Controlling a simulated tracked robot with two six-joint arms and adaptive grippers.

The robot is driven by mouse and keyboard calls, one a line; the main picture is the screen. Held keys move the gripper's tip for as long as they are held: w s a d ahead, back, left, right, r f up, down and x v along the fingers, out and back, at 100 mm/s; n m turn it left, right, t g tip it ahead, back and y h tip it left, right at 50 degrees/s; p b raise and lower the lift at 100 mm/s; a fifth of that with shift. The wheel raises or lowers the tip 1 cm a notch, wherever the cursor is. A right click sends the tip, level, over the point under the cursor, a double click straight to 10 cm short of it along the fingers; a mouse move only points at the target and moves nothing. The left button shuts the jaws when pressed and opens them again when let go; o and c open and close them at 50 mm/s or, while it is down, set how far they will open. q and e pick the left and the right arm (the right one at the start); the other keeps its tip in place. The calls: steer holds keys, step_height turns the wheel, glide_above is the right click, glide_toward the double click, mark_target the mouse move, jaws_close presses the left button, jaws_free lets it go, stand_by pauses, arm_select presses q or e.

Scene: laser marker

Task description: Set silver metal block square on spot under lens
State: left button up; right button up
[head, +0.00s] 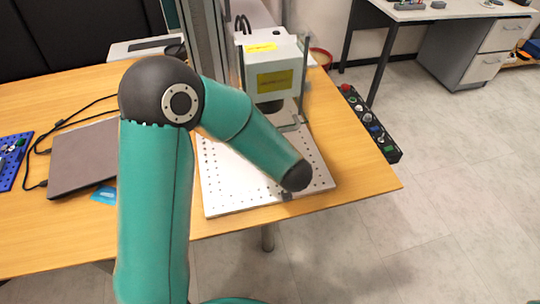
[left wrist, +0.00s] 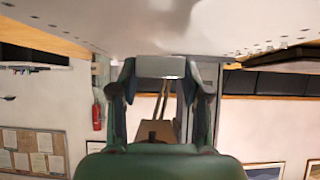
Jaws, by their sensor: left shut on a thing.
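The silver metal block (left wrist: 160,67) is between the fingers of my left gripper (left wrist: 160,75) in the left wrist view. The fingers are shut on its two sides. That view is upside down, and the pale perforated plate (left wrist: 230,28) fills its top, close to the block; I cannot tell whether they touch. In the head view the laser marker's head (head: 275,75), with yellow labels, stands over the back of the perforated plate (head: 225,185). My left arm crosses in front of the plate and hides the block and most of the gripper. The spot under the lens is not visible.
A closed laptop (head: 85,160) with cables lies left on the wooden table (head: 350,175). A blue pegboard (head: 12,165) is at the far left. The marker's column (head: 205,45) rises behind my arm. The table's right front is clear. A black strip (head: 370,125) lies beyond its right edge.

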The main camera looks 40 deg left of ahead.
arm_select(q)
steer(key=shift+w+a, duration=0.25)
steer(key=shift+a, duration=0.05)
steer(key=shift+a+f, duration=0.1)
step_height(320, 180, down, 3)
steer(key=shift+f+b, duration=0.2)
steer(key=shift+b, duration=0.3)
steer(key=shift+r, duration=0.1)
steer(key=o, duration=1.3)
